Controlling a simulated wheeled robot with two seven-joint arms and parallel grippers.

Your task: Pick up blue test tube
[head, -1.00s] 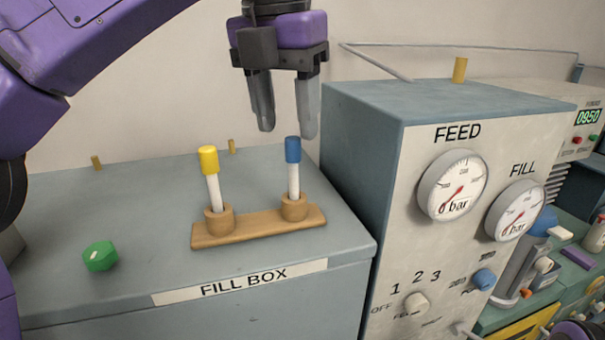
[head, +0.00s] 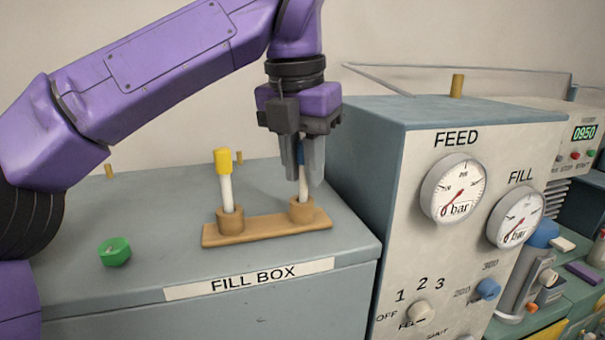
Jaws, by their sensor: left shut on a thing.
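The blue test tube (head: 303,186), white with a blue cap, stands upright in the right cup of a wooden rack (head: 262,228) on the fill box. My left gripper (head: 307,178) points down over it and is shut on its upper part; the fingers hide most of the cap. A yellow-capped test tube (head: 226,180) stands upright in the rack's left cup, a little left of the gripper. My right gripper is not in view.
The fill box (head: 150,275) has a green hexagonal knob (head: 115,251) on top at left. A tall gauge panel (head: 440,240) with FEED and FILL dials stands close to the gripper's right. Free room lies above the box.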

